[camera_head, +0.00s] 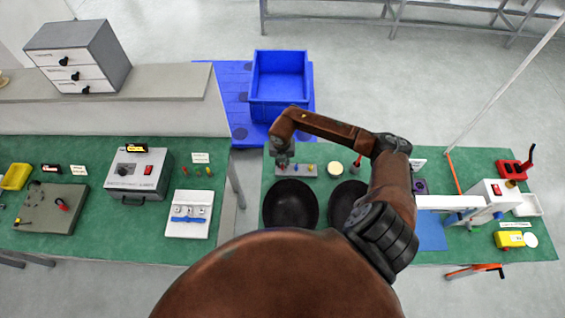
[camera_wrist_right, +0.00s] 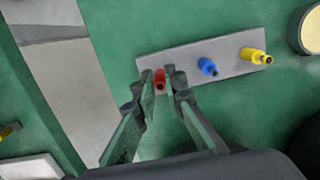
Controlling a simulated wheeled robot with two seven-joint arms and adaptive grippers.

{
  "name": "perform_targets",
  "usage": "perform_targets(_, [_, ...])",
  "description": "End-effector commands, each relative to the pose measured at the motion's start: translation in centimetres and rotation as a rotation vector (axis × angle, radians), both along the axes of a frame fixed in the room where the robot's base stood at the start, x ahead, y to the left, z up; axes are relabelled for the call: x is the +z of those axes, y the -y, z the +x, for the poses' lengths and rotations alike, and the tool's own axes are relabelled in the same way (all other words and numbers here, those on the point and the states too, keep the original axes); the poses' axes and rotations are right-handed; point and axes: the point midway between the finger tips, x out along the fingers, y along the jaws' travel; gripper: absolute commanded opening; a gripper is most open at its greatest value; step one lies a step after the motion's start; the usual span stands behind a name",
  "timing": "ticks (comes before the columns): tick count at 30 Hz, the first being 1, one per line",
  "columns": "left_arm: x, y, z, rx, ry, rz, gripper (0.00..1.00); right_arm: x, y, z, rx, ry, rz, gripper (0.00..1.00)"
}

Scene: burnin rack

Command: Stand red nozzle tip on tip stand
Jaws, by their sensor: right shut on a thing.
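The grey tip stand (camera_head: 304,172) lies on the green bench behind the two black bowls. In the right wrist view it is a light bar (camera_wrist_right: 184,62) with a blue tip (camera_wrist_right: 207,66) and a yellow tip (camera_wrist_right: 252,56) standing on it. The red nozzle tip (camera_wrist_right: 160,79) is between the fingers of my right gripper (camera_wrist_right: 160,85), at the left end of the stand. The fingers are shut on it. Whether its base touches the stand is hard to tell. In the head view my right gripper (camera_head: 282,158) covers the stand's left end. My left gripper is out of view.
Two black bowls (camera_head: 290,204) stand in front of the stand. A round cream-topped container (camera_head: 335,169) is to its right, also in the right wrist view (camera_wrist_right: 312,30). A blue bin (camera_head: 280,106) sits behind the bench. A gap separates the left bench.

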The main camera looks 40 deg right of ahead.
Motion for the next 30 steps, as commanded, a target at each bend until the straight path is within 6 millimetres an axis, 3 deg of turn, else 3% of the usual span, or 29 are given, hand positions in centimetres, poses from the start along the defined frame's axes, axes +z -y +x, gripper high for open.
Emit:
perform_targets(8, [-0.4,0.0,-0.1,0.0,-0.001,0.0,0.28,-0.4,0.0,0.0,0.0,0.0,0.0,0.01])
perform_targets(9, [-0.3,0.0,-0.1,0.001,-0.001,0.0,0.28,-0.3,0.0,0.0,0.0,0.0,0.0,0.13])
perform_targets(16, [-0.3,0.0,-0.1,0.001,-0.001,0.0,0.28,-0.3,0.0,0.0,0.0,0.0,0.0,0.28])
perform_targets(25, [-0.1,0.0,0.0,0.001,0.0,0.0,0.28,-0.1,0.0,0.0,0.0,0.0,0.0,0.28])
perform_targets(30, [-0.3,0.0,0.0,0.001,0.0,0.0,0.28,1.6,-0.1,-0.1,0.001,0.001,0.0,0.28])
